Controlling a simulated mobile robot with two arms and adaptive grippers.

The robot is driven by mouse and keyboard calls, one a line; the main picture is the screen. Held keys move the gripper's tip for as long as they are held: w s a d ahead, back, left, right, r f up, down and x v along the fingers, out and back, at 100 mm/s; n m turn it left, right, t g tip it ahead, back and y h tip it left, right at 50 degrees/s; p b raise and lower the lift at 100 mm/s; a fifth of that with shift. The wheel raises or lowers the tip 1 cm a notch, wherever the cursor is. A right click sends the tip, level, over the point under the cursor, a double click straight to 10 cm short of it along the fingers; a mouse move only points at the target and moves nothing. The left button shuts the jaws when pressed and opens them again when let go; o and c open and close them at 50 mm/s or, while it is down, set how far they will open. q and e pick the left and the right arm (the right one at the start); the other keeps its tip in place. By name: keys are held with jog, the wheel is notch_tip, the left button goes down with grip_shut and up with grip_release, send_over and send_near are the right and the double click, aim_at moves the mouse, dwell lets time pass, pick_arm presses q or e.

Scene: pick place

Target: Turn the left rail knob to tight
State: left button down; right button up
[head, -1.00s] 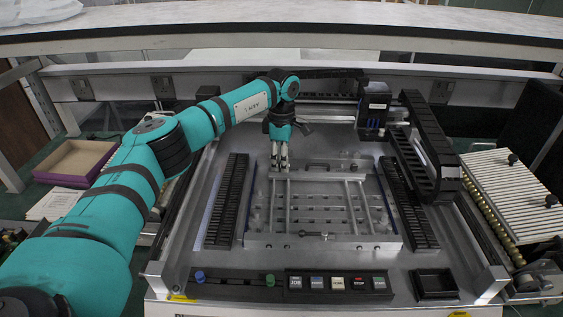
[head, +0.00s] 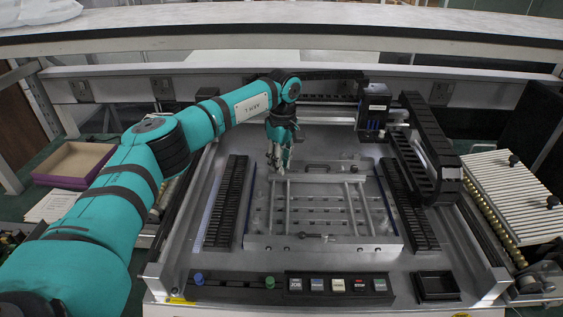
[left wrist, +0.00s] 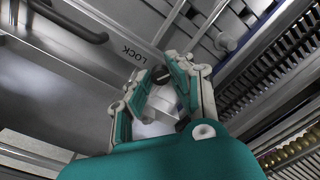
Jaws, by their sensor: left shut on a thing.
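My left gripper (head: 277,168) is at the back left corner of the clear frame plate (head: 320,242), at the top end of the left rail (head: 279,205). In the left wrist view its fingers (left wrist: 160,90) are closed around a small dark knob (left wrist: 160,74), with a pale part below it between the fingers. The knob's lower part is hidden by the fingers, and in the head view I cannot make the knob out. The word LOCK (left wrist: 130,51) is printed on the metal close to the knob. My right gripper is not in view.
Dark slotted racks (head: 228,200) flank the plate. A black cable chain (head: 430,150) and a machine head (head: 374,107) stand behind at the right. A button panel (head: 337,284) lies along the front. A dark handle (left wrist: 70,22) is near my fingers.

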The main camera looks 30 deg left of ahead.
pick_arm(q)
jog(key=c, duration=1.2)
grip_release()
notch_tip(320, 180, up, 12)
jog(key=shift+w+r, duration=0.1)
jog(key=shift+w, duration=0.05)
